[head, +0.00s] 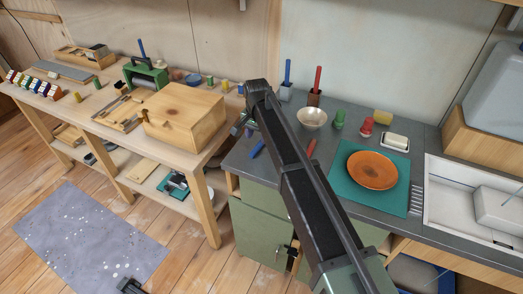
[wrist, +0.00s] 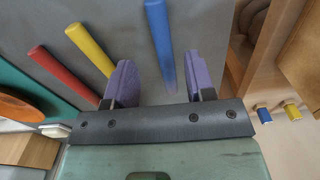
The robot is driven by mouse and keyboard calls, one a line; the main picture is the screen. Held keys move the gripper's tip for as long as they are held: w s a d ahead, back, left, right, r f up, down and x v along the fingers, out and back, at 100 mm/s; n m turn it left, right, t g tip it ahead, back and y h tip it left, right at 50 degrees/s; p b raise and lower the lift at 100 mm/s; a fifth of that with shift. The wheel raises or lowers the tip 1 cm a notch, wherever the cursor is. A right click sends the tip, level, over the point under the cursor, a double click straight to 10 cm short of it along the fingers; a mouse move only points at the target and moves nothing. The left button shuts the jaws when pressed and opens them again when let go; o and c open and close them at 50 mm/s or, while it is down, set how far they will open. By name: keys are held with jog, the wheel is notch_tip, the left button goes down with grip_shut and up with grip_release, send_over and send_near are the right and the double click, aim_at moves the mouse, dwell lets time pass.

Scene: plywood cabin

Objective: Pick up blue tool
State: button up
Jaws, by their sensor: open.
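The blue tool (wrist: 160,42) is a slim rod on the grey counter. In the wrist view it runs from the top edge down between my two purple fingers. In the head view it shows as a short blue piece (head: 257,149) beside my arm. My gripper (wrist: 159,60) is open, with one finger on each side of the rod's line and a gap to both. I cannot tell how high the fingers are above it. In the head view the fingers are mostly hidden by my arm.
A yellow rod (wrist: 88,46) and a red rod (wrist: 62,74) lie left of my gripper. The orange plate (head: 372,170) sits on a teal mat (head: 341,190). A wooden box (head: 184,112) is on the bench at left.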

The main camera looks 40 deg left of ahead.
aim_at(257, 146)
jog(key=shift+f, duration=0.3)
notch_tip(257, 146, down, 5)
jog(key=b, duration=0.5)
jog(key=shift+a+f, duration=0.15)
jog(key=shift+f, duration=0.05)
jog(key=shift+r, duration=0.25)
grip_shut()
